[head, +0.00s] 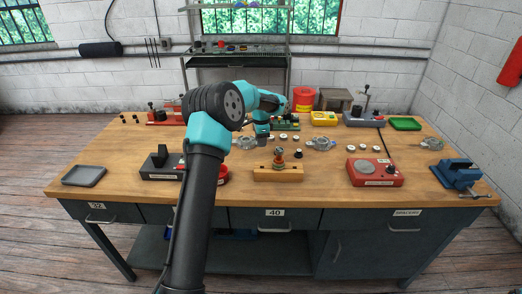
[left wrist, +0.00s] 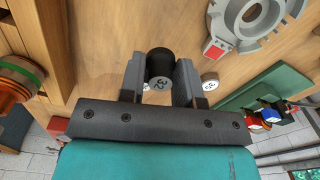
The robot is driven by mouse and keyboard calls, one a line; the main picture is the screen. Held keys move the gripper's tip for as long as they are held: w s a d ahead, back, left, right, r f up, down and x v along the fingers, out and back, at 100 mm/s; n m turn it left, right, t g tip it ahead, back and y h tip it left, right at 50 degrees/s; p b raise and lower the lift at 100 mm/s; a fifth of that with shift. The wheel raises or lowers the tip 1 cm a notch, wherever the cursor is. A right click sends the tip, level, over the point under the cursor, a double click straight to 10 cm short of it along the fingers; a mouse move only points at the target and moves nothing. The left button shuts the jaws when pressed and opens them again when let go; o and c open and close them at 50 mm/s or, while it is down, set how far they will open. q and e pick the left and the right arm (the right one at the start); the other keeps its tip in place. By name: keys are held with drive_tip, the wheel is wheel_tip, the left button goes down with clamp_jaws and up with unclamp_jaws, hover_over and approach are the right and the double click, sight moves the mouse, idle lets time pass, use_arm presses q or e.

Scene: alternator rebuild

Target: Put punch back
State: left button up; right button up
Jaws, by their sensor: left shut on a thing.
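My left gripper (head: 262,139) is over the middle of the bench, pointing down, just in front of a green rack (head: 287,124) with small coloured parts. In the left wrist view its two grey fingers (left wrist: 160,82) are shut on a short dark cylinder, which I take for the punch (left wrist: 159,62); its pale end face reads 32. The punch's lower end is hidden, so I cannot tell whether it touches the bench. The green rack (left wrist: 258,90) is at the right of the left wrist view, apart from the punch. My right gripper is not in view.
A metal alternator housing (head: 321,143) and several small discs lie right of the gripper. A wooden block with a copper-coloured part (head: 279,172) is in front. A red tester (head: 375,172) and blue vise (head: 459,175) stand to the right.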

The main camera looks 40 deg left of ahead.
sight(261, 154)
use_arm(q)
drive_tip(key=shift+f, duration=2.45)
drive_tip(key=shift+f, duration=0.15)
drive_tip(key=o, duration=1)
wheel_tip(261, 154, up, 12)
drive_tip(key=shift+r, duration=0.15)
drive_tip(key=shift+d, duration=0.1)
